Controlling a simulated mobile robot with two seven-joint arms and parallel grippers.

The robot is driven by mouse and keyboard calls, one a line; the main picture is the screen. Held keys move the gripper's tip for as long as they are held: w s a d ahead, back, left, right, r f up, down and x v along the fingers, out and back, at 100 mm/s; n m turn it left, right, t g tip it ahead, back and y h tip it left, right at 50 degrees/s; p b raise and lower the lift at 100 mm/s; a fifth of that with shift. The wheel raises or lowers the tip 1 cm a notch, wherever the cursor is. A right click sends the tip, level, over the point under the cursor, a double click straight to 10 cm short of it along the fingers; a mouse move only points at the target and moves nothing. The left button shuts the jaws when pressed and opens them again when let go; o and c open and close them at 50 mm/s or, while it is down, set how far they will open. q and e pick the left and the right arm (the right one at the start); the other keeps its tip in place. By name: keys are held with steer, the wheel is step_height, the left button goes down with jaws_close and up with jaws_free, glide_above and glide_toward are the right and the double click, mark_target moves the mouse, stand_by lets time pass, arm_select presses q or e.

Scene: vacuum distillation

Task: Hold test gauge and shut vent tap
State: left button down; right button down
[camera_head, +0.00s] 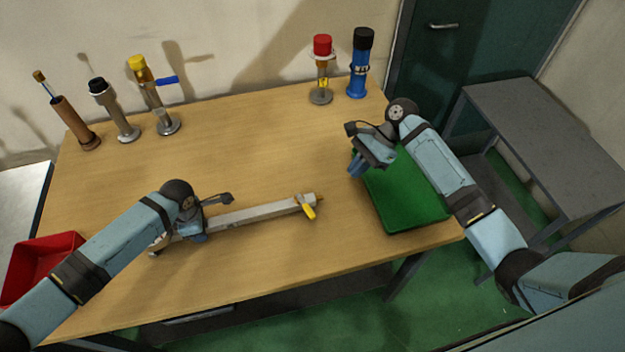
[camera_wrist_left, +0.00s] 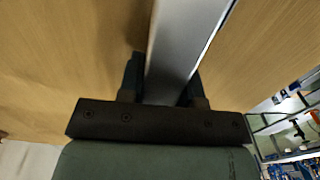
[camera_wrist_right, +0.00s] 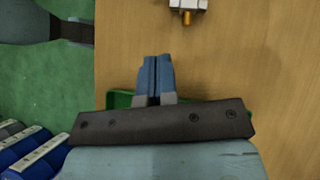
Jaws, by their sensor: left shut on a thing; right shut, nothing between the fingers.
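The test gauge, a long pale grey square bar (camera_head: 255,213), lies across the middle of the table. The vent tap's yellow lever (camera_head: 309,211) is at its right end, angled toward the table's front edge and crosswise to the bar. My left gripper (camera_head: 198,238) is shut on the bar near its left end; the bar (camera_wrist_left: 185,40) runs between the fingers in the left wrist view. My right gripper (camera_head: 357,166) is shut and empty, above the green tray's back left corner, right of and behind the tap. The bar's end (camera_wrist_right: 187,5) shows at the top of the right wrist view.
The green tray (camera_head: 425,224) is at the table's right edge. A red bin (camera_head: 60,243) is at the left. Upright fittings with brown, black and yellow tops (camera_head: 137,62) stand back left; red-topped (camera_head: 322,45) and blue (camera_head: 358,75) ones stand back right. Table around the tap is clear.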

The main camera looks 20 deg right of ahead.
mark_target(305, 206)
steer(key=shift+y, duration=0.4)
steer(key=x, duration=0.9)
steer(key=shift+s+f, duration=0.1)
steer(key=shift+f, duration=0.5)
steer(key=shift+s+a+r, duration=0.1)
steer(key=shift+s+a, duration=0.05)
steer(key=shift+a, duration=0.45)
steer(key=shift+s+a, duration=0.15)
steer(key=shift+a, duration=0.45)
steer(key=shift+s+a, duration=0.15)
steer(key=shift+a, duration=0.5)
steer(key=shift+s+a+m+t, duration=0.4)
steer(key=shift+m+t, duration=0.1)
steer(key=shift+m, duration=0.2)
steer(key=shift+s+a, duration=0.15)
steer(key=shift+a, duration=0.15)
steer(key=shift+d, duration=0.1)
